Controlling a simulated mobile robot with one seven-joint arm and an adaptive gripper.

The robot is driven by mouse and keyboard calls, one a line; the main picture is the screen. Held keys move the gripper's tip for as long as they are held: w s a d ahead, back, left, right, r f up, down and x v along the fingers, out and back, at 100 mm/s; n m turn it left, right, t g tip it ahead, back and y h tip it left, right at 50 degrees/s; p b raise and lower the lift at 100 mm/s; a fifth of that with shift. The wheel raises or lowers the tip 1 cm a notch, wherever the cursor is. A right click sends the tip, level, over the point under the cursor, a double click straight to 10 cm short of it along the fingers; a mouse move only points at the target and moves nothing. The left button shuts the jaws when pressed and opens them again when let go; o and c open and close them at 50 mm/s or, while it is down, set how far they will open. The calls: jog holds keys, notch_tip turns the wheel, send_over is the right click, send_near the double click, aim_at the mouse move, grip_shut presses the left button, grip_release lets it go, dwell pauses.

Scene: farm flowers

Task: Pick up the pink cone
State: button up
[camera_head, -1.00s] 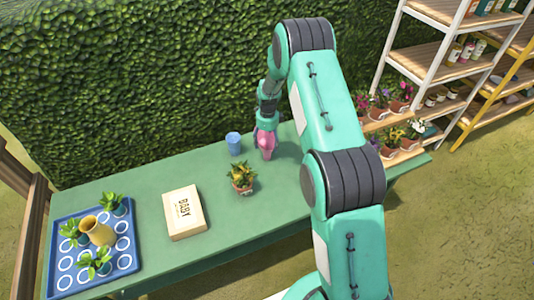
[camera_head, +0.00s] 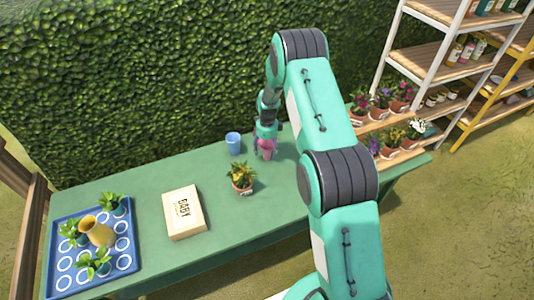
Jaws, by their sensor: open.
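The pink cone (camera_head: 266,146) stands on the green table, toward its back edge and right of the blue cup. My gripper (camera_head: 265,150) is low over the cone, with its dark fingers around or beside it; I cannot tell whether they touch it. The gripper is open. The arm comes down from above and hides part of the cone.
A blue cup (camera_head: 233,143) stands just left of the cone. A potted flower (camera_head: 241,178) stands in front. A wooden box (camera_head: 184,213) and a blue tray (camera_head: 60,286) with plants and a yellow jug (camera_head: 97,231) are left. Flowerpots (camera_head: 389,136) stand on shelves at right.

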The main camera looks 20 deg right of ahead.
jog(key=shift+c, duration=0.2)
dwell(0.3)
jog(key=c, duration=0.7)
